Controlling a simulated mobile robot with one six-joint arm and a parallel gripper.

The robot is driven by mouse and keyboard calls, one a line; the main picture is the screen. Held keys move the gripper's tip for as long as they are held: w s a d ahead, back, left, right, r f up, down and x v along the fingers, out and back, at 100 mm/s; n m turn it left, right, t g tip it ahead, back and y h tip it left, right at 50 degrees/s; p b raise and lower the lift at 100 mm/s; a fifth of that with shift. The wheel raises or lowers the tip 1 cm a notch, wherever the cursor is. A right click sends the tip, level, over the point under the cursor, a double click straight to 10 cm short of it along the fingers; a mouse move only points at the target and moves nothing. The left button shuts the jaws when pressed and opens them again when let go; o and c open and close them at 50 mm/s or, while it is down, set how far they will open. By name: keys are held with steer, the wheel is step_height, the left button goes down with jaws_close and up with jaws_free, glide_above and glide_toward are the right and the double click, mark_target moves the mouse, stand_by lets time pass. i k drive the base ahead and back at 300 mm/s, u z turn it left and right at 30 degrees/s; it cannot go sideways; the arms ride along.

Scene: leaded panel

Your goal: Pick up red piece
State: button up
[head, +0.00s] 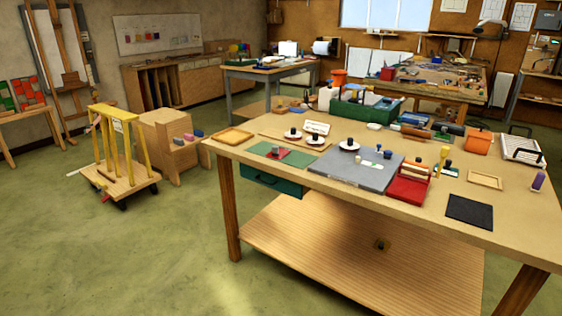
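A small flat red piece (284,157) lies on the green mat (259,148) at the left front of the large wooden workbench (330,203). A small grey object (275,150) appears to be on or against it; I cannot tell which. A larger red tray (405,191) stands right of the grey board (330,170), near the front edge. My gripper is not in the head view.
A shallow wooden tray (233,136) is at the bench's left corner. White discs with dark knobs (348,145), a black mat (470,212) and an orange container (478,142) also occupy the top. A yellow-posted cart (121,180) stands left; the green floor (130,265) in front is clear.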

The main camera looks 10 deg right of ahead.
mark_target(279, 153)
steer(key=k, duration=0.85)
steer(key=z, duration=0.05)
steer(key=i, duration=1)
steer(key=u, duration=0.5)
steer(key=i, duration=0.55)
steer(key=u, duration=0.8)
steer(key=i, duration=0.55)
steer(key=u, duration=0.35)
